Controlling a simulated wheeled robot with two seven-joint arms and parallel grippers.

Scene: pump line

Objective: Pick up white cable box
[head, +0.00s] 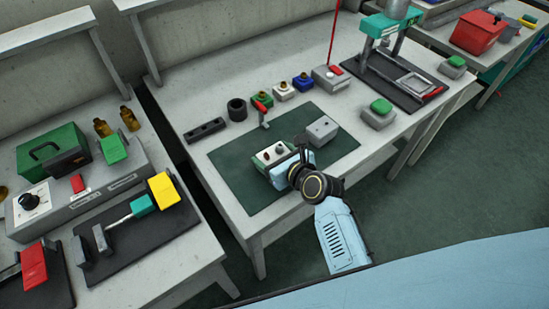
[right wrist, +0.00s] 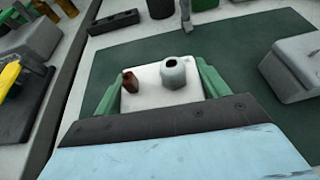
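The white cable box (head: 271,153) is at the middle of the dark green mat (head: 228,160). Its pale top carries a dark brown peg and a grey nut-like fitting. It also shows in the right wrist view (right wrist: 148,94), between the green fingers of my right gripper (right wrist: 160,95). One finger lies along each side, close against it. I cannot tell whether they press on it or whether it is lifted. In the head view my right gripper (head: 278,160) reaches it from the lower right. My left gripper is not in view.
A grey box (head: 322,131) lies on the mat to the right. Behind the mat stand a black ring (head: 237,109), a red-handled valve (head: 263,107), and small white and blue blocks. A green press (head: 385,40) stands at the back right. The mat's front left is clear.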

